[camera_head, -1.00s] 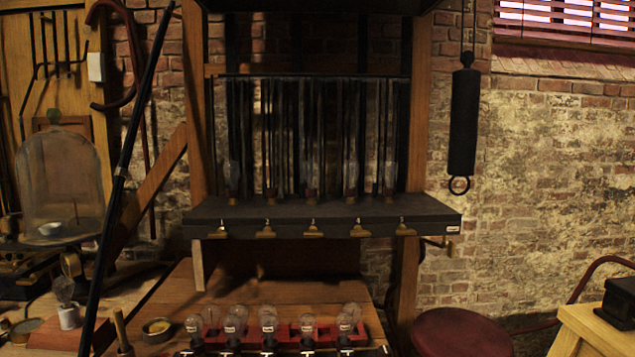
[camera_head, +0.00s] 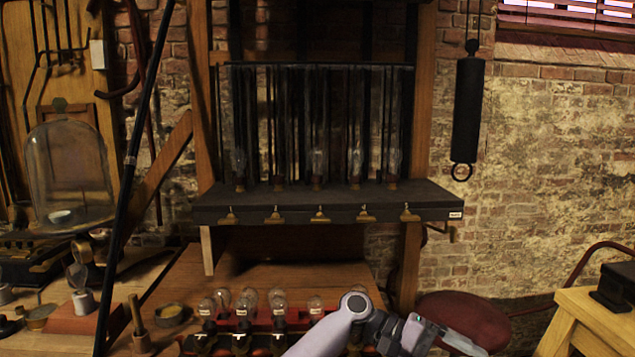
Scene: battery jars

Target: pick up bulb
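Several clear glass bulbs stand in two rows in a red holder on the wooden bench, among them a front-left bulb (camera_head: 207,308), a middle bulb (camera_head: 279,306) and a bulb further right (camera_head: 315,306). My grey arm comes in from the bottom, left of centre, and bends to the right across the holder's right end, hiding part of it. Its gripper, by that entry my left one (camera_head: 462,342), is right of the bulbs, in front of the dark red stool seat. It is seen side-on and the gap between its fingers cannot be made out. No other gripper shows.
A dark shelf (camera_head: 330,203) with brass clips and upright glass bulbs spans the frame above the bench. A glass dome (camera_head: 68,175) and a black slanted rod (camera_head: 135,150) are at left. The red stool (camera_head: 480,312) and wooden table (camera_head: 590,318) are at right.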

